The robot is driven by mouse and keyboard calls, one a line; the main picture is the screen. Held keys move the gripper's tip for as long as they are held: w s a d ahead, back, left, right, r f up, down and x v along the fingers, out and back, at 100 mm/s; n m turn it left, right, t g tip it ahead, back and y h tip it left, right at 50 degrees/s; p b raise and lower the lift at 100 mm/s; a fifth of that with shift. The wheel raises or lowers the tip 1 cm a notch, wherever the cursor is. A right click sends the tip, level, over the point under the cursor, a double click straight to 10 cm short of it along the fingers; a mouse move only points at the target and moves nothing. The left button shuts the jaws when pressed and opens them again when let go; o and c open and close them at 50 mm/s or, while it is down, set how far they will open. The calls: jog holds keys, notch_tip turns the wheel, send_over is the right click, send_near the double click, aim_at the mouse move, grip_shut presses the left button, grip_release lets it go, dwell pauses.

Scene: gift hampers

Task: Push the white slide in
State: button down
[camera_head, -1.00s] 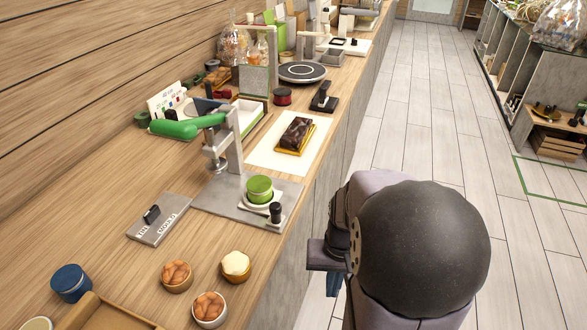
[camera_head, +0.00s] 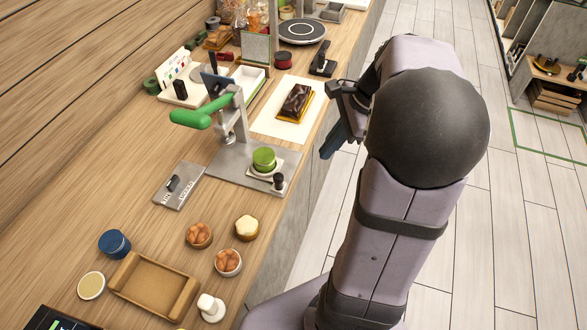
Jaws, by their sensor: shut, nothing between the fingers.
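The white slide (camera_head: 251,171) is a small plate on the grey base (camera_head: 225,166) of a press with a green lever (camera_head: 203,113). It carries a green round tin (camera_head: 264,157) and has a black knob (camera_head: 279,182) at its front corner. The slide sits at the base's right side, toward the counter edge, right of the press column (camera_head: 239,118). My gripper (camera_head: 331,147) is shut and empty. It hangs to the right of the press, near the counter edge, pointing down-left and apart from the slide.
A dark block on a gold board lies on a white sheet (camera_head: 270,122) behind the press. A grey plate with a black switch (camera_head: 180,185) lies left. Several small tarts, a blue tin (camera_head: 114,243) and a tan tray (camera_head: 125,293) stand in front. The floor on the right is open.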

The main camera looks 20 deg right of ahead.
jog(key=shift+s+a+m, duration=0.15)
jog(key=shift+m, duration=0.5)
jog(key=shift+s+a+m, duration=0.1)
jog(key=shift+a+m, duration=0.05)
jog(key=shift+m, duration=0.5)
jog(key=shift+f, duration=0.1)
jog(key=w+a+f+p, duration=0.3)
jog(key=a+f, duration=0.3)
jog(key=f, duration=0.3)
jog(key=shift+w+a, duration=0.3)
jog(key=shift+w, duration=0.15)
